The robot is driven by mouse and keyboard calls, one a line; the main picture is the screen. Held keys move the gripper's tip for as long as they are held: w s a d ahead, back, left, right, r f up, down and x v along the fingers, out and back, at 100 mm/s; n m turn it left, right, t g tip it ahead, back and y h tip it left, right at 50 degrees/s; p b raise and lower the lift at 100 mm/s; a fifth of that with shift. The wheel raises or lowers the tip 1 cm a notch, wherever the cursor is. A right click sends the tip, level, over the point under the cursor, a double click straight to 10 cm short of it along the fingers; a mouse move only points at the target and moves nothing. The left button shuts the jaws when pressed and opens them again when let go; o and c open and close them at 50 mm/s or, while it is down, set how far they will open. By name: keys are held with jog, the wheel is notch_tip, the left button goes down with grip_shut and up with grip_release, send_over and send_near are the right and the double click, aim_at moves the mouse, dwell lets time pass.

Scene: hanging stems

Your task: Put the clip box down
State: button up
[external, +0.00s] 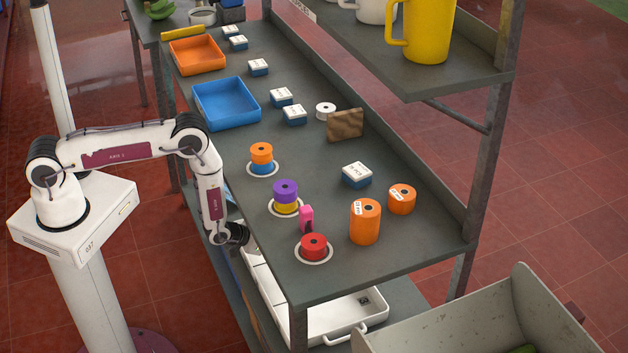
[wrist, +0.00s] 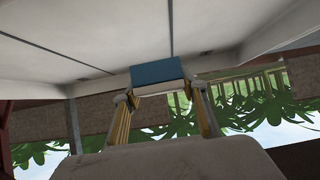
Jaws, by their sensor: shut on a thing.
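My gripper (wrist: 160,88) is shut on a small blue and white clip box (wrist: 157,72). In the wrist view the blue side of the box is at the top and the white side faces the fingers, which press on its two ends. In the external view my gripper (external: 234,235) is low beside the near long edge of the grey bench (external: 235,160). The held box cannot be made out there. Other blue boxes with white labelled tops stand on the bench, one (external: 357,175) near the orange cylinders and several farther back.
The bench carries a blue tray (external: 226,104), an orange tray (external: 197,55), stacked spools (external: 285,192), a red spool (external: 314,246), a pink item (external: 306,219) and orange cylinders (external: 365,222). A white tray (external: 345,318) lies on the lower shelf. An upper shelf holds a yellow mug (external: 429,30).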

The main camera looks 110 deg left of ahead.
jog(key=shift+f, duration=0.45)
jog(key=shift+f, duration=0.1)
jog(key=shift+f, duration=1.95)
jog(key=shift+f, duration=0.15)
jog(key=o, duration=1.2)
jog(key=shift+v, duration=6.1)
jog(key=shift+w+r, duration=0.2)
jog(key=shift+r, duration=0.05)
